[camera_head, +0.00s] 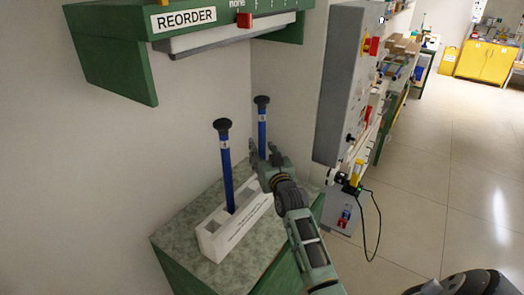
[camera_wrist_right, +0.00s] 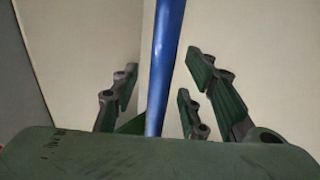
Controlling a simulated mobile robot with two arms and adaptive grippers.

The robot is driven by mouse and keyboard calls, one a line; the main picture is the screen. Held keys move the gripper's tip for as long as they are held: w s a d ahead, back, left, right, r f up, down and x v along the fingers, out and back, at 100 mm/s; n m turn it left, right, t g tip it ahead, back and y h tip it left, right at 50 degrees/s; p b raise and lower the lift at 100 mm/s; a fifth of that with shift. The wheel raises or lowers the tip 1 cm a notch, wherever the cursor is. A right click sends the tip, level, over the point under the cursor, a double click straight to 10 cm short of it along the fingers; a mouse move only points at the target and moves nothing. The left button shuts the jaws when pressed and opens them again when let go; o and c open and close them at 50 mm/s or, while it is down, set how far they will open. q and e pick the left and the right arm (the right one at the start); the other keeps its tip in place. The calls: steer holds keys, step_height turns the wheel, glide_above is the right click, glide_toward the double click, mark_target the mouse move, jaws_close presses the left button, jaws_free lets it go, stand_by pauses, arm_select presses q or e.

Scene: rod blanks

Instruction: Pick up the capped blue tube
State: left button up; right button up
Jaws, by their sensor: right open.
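Two blue tubes with black caps and small white labels stand upright at a white rack, the nearer tube (camera_head: 227,172) and the farther tube (camera_head: 262,131). The white rack (camera_head: 222,243) lies on a small green-topped cabinet. My right gripper (camera_head: 262,156) is open at the farther tube, and its fingers hide that tube's lower part. In the right wrist view, a blue tube (camera_wrist_right: 164,70) runs upright between the spread fingers, with visible gaps on both sides; its cap is out of frame. My left gripper is not in view.
A green shelf with a REORDER label (camera_head: 184,19) overhangs the wall above. A grey electrical box (camera_head: 342,85) stands right of the tubes. The cabinet top (camera_head: 180,236) is bare left of the rack. The tiled floor (camera_head: 450,190) at right is open.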

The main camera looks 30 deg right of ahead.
steer(key=shift+w+d, duration=0.15)
steer(key=shift+w, duration=0.35)
jaws_close()
